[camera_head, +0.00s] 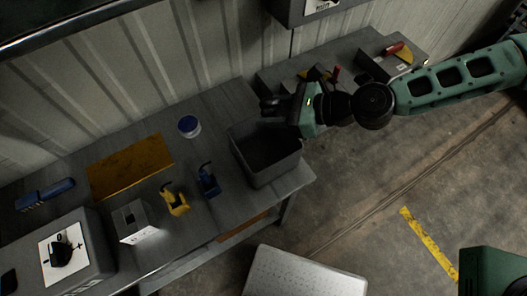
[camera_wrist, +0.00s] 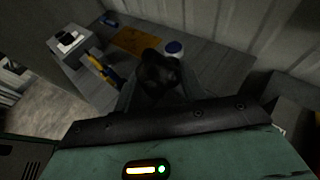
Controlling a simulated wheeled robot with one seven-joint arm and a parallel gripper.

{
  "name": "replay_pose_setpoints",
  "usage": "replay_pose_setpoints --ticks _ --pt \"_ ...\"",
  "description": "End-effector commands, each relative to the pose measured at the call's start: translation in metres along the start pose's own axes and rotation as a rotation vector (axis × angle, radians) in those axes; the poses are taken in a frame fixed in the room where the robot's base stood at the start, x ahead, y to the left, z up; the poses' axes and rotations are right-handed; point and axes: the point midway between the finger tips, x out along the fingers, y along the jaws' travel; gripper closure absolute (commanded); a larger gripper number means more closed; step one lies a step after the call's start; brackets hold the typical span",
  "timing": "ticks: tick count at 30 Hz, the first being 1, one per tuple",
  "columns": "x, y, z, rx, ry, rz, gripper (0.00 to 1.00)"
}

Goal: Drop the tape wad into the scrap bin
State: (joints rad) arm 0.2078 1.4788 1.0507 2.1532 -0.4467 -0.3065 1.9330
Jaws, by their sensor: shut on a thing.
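The tape wad (camera_wrist: 160,70) is a dark, lumpy thing between the fingers of my gripper (camera_wrist: 160,88) in the wrist view. My gripper (camera_head: 271,106) is shut on it. In the head view the wad is hard to tell from the dark fingers. The scrap bin (camera_head: 287,173) is a dark grey open box at the right end of the workbench. My gripper is at the bin's back edge in the picture, seemingly above rim height, with the fingers pointing left. The inside of the bin looks empty, but it is dark and partly covered by my gripper.
On the workbench (camera_head: 222,118) are a blue-and-white round tub (camera_head: 189,126), an orange mat (camera_head: 131,166), a blue tool (camera_head: 208,181), a yellow tool (camera_head: 174,199) and a small grey box (camera_head: 134,222). A second bench behind holds a grey bin (camera_head: 376,64). A corrugated wall stands behind.

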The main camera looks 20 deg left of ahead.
Motion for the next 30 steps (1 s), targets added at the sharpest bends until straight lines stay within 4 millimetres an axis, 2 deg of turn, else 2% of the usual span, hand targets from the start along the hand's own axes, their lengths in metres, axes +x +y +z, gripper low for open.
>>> replay_pose_setpoints --ticks 1,8,19,20,21,22,30 --pt "0.004 0.0 -0.011 0.0 0.001 0.0 0.8" --pt "0.013 -0.001 -0.033 0.001 0.0 -0.002 0.8" --pt "0.015 -0.001 -0.035 0.001 0.0 -0.002 0.8" --pt "0.015 -0.001 -0.035 0.001 0.0 -0.002 0.51" --pt "0.015 -0.001 -0.035 0.001 0.0 -0.002 0.4" --pt "0.015 -0.001 -0.035 0.001 0.0 -0.002 0.33" --pt "0.014 -0.001 -0.036 0.001 0.0 -0.002 0.33"
